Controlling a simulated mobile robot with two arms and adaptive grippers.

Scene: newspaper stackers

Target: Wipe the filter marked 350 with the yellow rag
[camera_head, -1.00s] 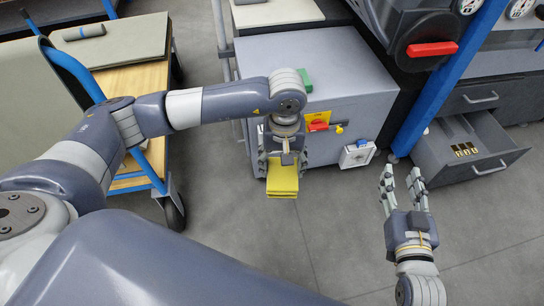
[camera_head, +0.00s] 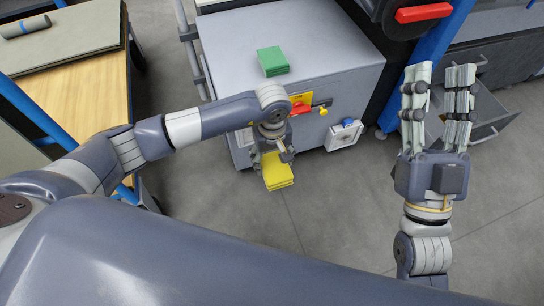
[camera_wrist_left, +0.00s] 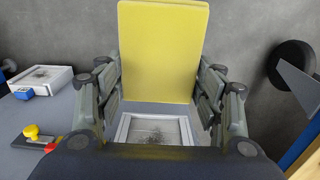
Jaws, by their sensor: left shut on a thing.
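My left gripper (camera_head: 272,158) is shut on the yellow rag (camera_head: 279,172), which hangs folded beside the grey cabinet. The rag also fills the upper middle of the left wrist view (camera_wrist_left: 162,50). In that view a white-framed filter (camera_wrist_left: 126,128) with dark dirt lies between the fingers, apart from the rag as far as I can tell. A second dirty white-framed filter (camera_wrist_left: 50,76) with a blue tab is at the left, also visible in the head view (camera_head: 343,137). I cannot read a 350 mark. My right gripper (camera_head: 440,95) is open and empty.
The grey cabinet (camera_head: 320,50) has a green block (camera_head: 272,61) on top and a red and yellow switch (camera_head: 300,108) on its side. A wooden cart (camera_head: 85,85) stands at the left. An open drawer (camera_head: 490,125) is behind my right gripper. The grey floor in front is clear.

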